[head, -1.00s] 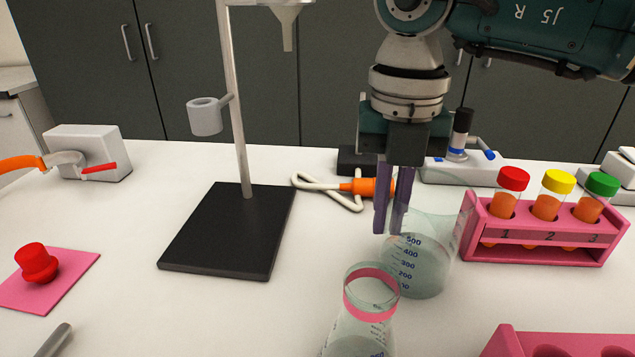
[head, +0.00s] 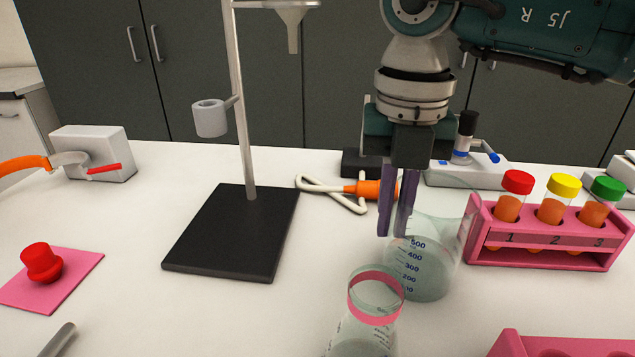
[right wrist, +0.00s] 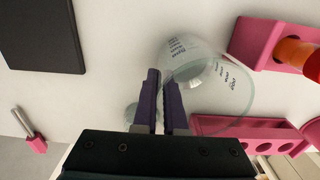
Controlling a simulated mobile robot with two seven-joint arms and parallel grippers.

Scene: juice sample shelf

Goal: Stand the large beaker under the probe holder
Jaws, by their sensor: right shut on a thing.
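The large beaker (head: 428,272), clear glass with blue graduations up to 500, stands upright on the white bench right of centre. My right gripper (head: 393,222) comes down from above with its purple fingers shut on the left side of the beaker's wall near the rim. The right wrist view shows the fingers (right wrist: 161,105) at the edge of the beaker (right wrist: 222,88). The probe holder (head: 210,118), a grey ring, is on the left of a metal stand (head: 243,140) with a black base plate (head: 232,235). My left gripper is not in view.
A conical flask (head: 365,335) with a pink band stands close in front of the beaker. A pink tube rack (head: 545,250) is close on its right. An orange probe (head: 368,188) with a white cable lies behind. A funnel (head: 293,20) hangs right of the stand's rod.

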